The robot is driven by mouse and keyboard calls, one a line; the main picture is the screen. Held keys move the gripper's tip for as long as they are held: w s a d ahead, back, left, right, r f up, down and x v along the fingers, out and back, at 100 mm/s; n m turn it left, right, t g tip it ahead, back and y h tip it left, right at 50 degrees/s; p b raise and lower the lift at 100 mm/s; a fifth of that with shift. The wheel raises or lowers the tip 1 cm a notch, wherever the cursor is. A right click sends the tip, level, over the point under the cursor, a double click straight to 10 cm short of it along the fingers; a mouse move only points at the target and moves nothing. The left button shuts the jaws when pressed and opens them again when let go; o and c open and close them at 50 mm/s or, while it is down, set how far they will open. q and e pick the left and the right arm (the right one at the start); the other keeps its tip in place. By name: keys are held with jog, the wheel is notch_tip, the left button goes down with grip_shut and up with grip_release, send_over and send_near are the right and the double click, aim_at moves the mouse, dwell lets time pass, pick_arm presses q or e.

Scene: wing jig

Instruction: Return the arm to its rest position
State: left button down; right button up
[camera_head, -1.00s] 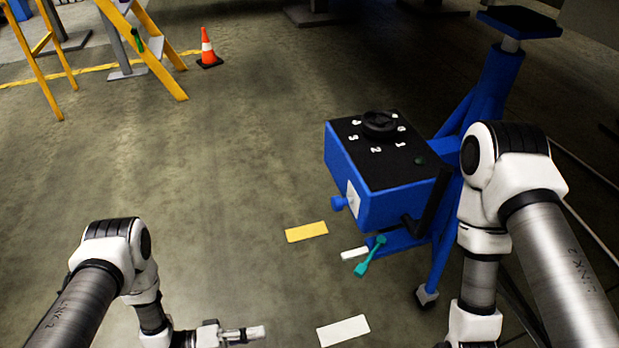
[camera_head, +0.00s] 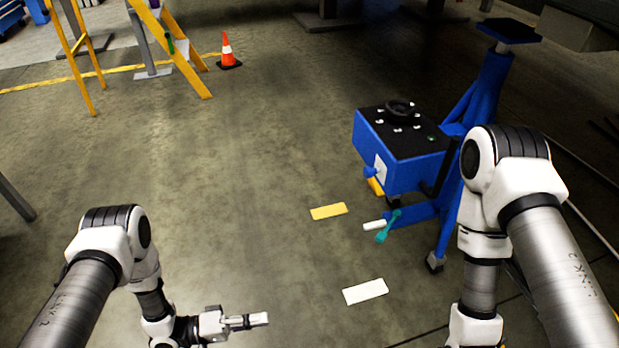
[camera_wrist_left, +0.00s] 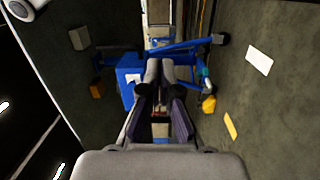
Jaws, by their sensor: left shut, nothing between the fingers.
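My left arm comes in from the lower left in the head view, bent at the elbow. Its gripper (camera_head: 258,320) points right over bare floor, shut and empty. The left gripper also shows in the left wrist view (camera_wrist_left: 160,115), with the blue stand beyond it. My right arm stands at the right side of the head view, and its gripper is outside the picture. The blue jig stand (camera_head: 402,168) has a black top with a dial and white numerals. It stands apart from my left gripper, up and to the right.
A yellow plate (camera_head: 328,211) and a white plate (camera_head: 365,291) lie on the floor. A teal tool (camera_head: 388,226) is at the stand's foot. An orange cone (camera_head: 228,52) and a yellow ladder (camera_head: 178,50) stand at the back left. The middle floor is clear.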

pick_arm(q)
jog(key=w+r+n+t+y+p, duration=0.1)
jog(key=w+r+t+y+p, duration=0.2)
jog(key=r+p, duration=0.95)
jog(key=w+r+n+t+y+p, duration=0.15)
jog(key=r+y+p, duration=0.25)
jog(key=r+p, duration=0.85)
jog(key=s+a+r+m+g+y+p, duration=0.1)
jog(key=s+a+g+y, duration=0.3)
jog(key=s, duration=0.5)
jog(key=s+a+r+m+g+y+p, duration=0.2)
jog(key=s+a+g+y, duration=0.2)
jog(key=s+a, duration=0.5)
jog(key=y, duration=0.2)
jog(key=shift+s+a+y, duration=0.25)
jog(key=shift+s+y, duration=0.1)
jog(key=shift+y, duration=0.05)
